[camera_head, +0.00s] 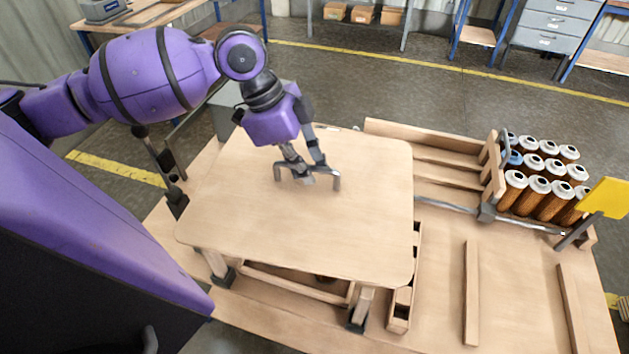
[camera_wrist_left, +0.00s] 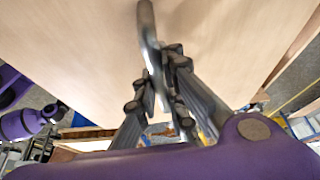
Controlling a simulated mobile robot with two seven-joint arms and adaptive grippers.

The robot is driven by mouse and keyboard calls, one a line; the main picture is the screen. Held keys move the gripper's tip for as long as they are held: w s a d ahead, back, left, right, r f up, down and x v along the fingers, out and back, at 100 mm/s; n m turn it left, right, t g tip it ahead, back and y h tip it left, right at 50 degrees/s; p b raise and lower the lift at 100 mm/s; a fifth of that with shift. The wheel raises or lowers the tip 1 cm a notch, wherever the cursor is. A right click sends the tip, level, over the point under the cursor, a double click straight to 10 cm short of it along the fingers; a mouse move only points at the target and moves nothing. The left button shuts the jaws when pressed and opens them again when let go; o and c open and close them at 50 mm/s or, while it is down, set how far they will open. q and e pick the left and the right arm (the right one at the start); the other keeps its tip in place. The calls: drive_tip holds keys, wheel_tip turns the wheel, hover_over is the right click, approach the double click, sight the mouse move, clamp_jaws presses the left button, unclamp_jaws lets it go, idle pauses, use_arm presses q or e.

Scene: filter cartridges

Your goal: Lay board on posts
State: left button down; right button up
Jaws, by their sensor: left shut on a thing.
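The board (camera_head: 300,225) is a broad, pale wooden panel with rounded corners and a grey metal handle (camera_head: 336,181) in its middle. My left gripper (camera_head: 306,170) is shut on that handle from above. In the left wrist view the handle (camera_wrist_left: 148,35) runs between the fingers, with the board (camera_wrist_left: 80,50) behind it. Two short wooden posts with dark feet show under the front edge, a left post (camera_head: 215,262) and a right post (camera_head: 361,303). Whether the board touches them I cannot tell. My right gripper is not in view.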

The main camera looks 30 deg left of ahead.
sight(301, 183)
use_arm(q)
drive_tip(key=shift+w+a+r+m+g, duration=0.35)
drive_tip(key=shift+r+m, duration=0.25)
drive_tip(key=shift+m, duration=0.1)
drive_tip(key=shift+s+f+b, duration=0.1)
drive_tip(key=shift+f+b, duration=0.65)
drive_tip(key=shift+f, duration=0.65)
drive_tip(key=shift+f+b, duration=0.75)
drive_tip(key=shift+f, duration=0.65)
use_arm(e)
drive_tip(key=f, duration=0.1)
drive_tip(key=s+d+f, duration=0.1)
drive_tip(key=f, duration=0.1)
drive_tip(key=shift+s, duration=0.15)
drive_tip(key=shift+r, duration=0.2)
use_arm(q)
drive_tip(key=shift+p, duration=0.55)
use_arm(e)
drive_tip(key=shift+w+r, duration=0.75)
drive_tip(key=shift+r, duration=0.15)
use_arm(q)
drive_tip(key=shift+f, duration=1.65)
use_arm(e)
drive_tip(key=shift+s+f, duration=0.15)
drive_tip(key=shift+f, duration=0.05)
use_arm(q)
drive_tip(key=c, duration=1.7)
unclamp_jaws()
drive_tip(key=shift+c, duration=0.2)
